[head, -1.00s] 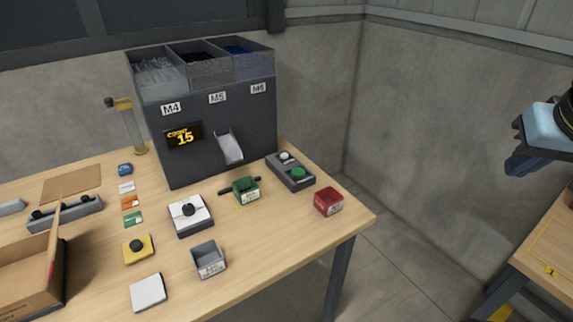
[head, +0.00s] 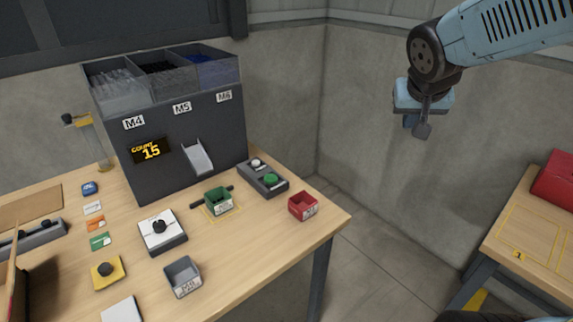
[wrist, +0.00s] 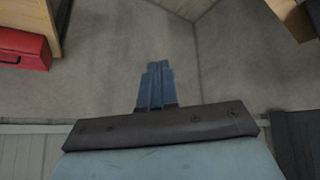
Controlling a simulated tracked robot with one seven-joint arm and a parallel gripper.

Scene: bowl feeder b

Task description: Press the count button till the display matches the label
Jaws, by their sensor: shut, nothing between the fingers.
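The display (head: 150,151) on the front of the dark feeder (head: 188,135) reads COUNT 15 in yellow. A grey control box (head: 262,178) stands right of the chute, with a white button (head: 256,163) and a green button (head: 271,180) on top. A green bin (head: 218,201) with a white label sits in a yellow outline below the chute; its label is too small to read. My gripper (head: 422,130) hangs in the air right of the table, well apart from the buttons. In the wrist view my gripper (wrist: 155,68) is shut and empty over the floor.
A red bin (head: 303,206) stands near the table's right edge and a grey bin (head: 183,277) at the front. A white box with a black knob (head: 161,231) and a yellow one (head: 107,272) stand left. A second table (head: 535,235) with a red case (head: 555,180) is at right.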

